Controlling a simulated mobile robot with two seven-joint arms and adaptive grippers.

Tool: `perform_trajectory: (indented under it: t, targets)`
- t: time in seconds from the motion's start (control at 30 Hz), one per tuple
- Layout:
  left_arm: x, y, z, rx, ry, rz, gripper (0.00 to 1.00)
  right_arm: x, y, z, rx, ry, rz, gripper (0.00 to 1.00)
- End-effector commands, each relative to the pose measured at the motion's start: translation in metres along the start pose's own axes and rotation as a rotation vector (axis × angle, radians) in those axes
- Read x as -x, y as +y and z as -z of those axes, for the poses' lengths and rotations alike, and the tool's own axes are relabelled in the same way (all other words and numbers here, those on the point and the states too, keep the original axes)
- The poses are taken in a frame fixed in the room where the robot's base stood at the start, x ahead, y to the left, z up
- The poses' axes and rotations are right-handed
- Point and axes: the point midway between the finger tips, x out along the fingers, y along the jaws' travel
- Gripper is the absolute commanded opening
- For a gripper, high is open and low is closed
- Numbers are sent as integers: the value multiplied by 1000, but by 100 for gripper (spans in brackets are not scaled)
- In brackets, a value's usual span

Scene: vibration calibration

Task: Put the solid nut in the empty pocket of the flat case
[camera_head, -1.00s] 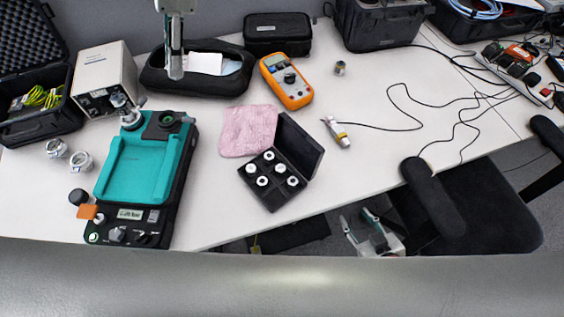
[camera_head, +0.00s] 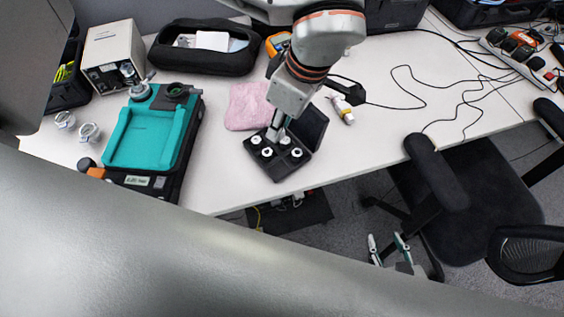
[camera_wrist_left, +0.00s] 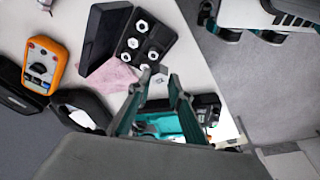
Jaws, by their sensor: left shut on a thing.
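The flat black case (camera_head: 277,172) stands open near the table's front edge, its lid (camera_head: 309,125) raised. White nuts (camera_head: 267,152) sit in several pockets; they also show in the left wrist view (camera_wrist_left: 132,42). A pocket (camera_wrist_left: 161,36) on the side away from the lid looks empty. My left gripper (camera_head: 275,132) points down at the case's far part and hides some of it. In the left wrist view its fingertips (camera_wrist_left: 157,72) come together near the nuts, shut on a small piece, apparently the solid nut, hardly visible. My right gripper (camera_head: 390,248) is open and empty, below the table's front edge.
A pink cloth (camera_head: 246,106) lies beside the case. The teal device (camera_head: 145,137) stands to the left. A probe (camera_head: 344,110) with a black cable lies to the right. An orange multimeter (camera_wrist_left: 42,66) lies behind.

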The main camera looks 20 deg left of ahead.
Motion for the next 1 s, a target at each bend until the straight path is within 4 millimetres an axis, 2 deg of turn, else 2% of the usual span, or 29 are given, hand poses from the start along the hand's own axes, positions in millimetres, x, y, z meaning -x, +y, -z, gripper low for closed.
perform_trajectory:
  t: [0.03,0.2,0.4,0.67,0.9,1.0]
  targets:
    - [-14,-2,-4,-2,-1,6,0,-1,0,-1,1,0,-1,40]
    - [-54,-2,-15,-2,-1,5,0,-2,0,-4,3,-5,-1,40]
    - [-89,-1,-24,1,0,3,0,-2,0,-7,6,-9,-2,40]
    - [-106,0,-29,2,0,1,0,-2,1,-8,7,-9,-3,40]
    - [-137,-1,-38,1,0,3,0,-3,0,-10,7,-11,-3,40]
    - [-141,0,-39,2,0,0,0,-3,1,-10,8,-10,-4,40]
